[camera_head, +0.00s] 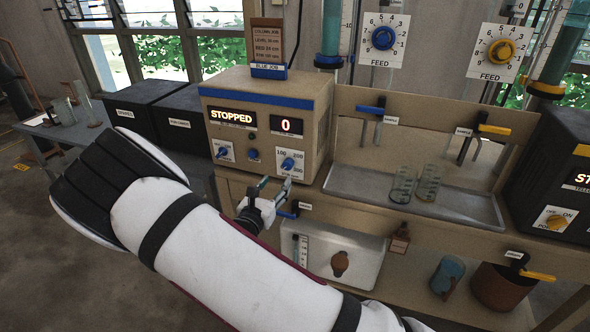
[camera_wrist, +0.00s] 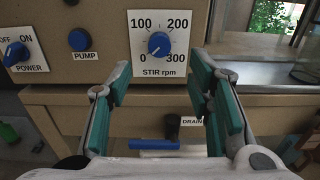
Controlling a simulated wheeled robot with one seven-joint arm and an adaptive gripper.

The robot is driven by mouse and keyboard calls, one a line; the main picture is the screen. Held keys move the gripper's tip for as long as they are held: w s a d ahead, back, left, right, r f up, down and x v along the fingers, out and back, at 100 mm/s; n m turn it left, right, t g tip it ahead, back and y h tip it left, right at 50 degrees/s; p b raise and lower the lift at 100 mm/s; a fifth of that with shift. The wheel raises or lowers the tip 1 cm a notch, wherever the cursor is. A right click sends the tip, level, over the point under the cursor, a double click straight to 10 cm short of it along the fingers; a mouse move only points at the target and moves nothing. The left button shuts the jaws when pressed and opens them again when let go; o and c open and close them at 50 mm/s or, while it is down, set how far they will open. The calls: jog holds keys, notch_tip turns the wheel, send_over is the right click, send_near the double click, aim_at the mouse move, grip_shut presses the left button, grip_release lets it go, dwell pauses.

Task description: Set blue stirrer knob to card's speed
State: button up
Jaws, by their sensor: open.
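The blue stirrer knob (camera_head: 288,163) sits on a white 0–300 dial plate on the beige control box (camera_head: 318,95). In the wrist view the knob (camera_wrist: 158,44), marked STIR rpm, seems to point lower left, towards 0. The box displays read STOPPED (camera_head: 232,118) and 0 (camera_head: 286,126). The brown job card (camera_head: 268,40) stands on top of the box above a BLUE JOB label; its small print is hard to read. My gripper (camera_head: 270,186) is open and empty, just below and in front of the knob. Its fingers (camera_wrist: 161,76) are spread either side, not touching it.
A blue POWER knob (camera_wrist: 16,52) and a blue PUMP button (camera_wrist: 78,40) are left of the dial. A blue DRAIN handle (camera_wrist: 154,145) lies below, between my fingers. A tray (camera_head: 345,180) with glass beakers is to the right. A dark second control box (camera_head: 555,150) stands far right.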

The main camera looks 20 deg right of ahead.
aim_at(287, 166)
jog(key=b+x, duration=0.3)
jog(key=x, duration=0.5)
jog(key=shift+w+d+f+b, duration=0.1)
jog(key=shift+w+b, duration=0.05)
jog(key=shift+b, duration=0.25)
jog(key=shift+w+d, duration=0.25)
jog(key=shift+w, duration=0.1)
grip_shut()
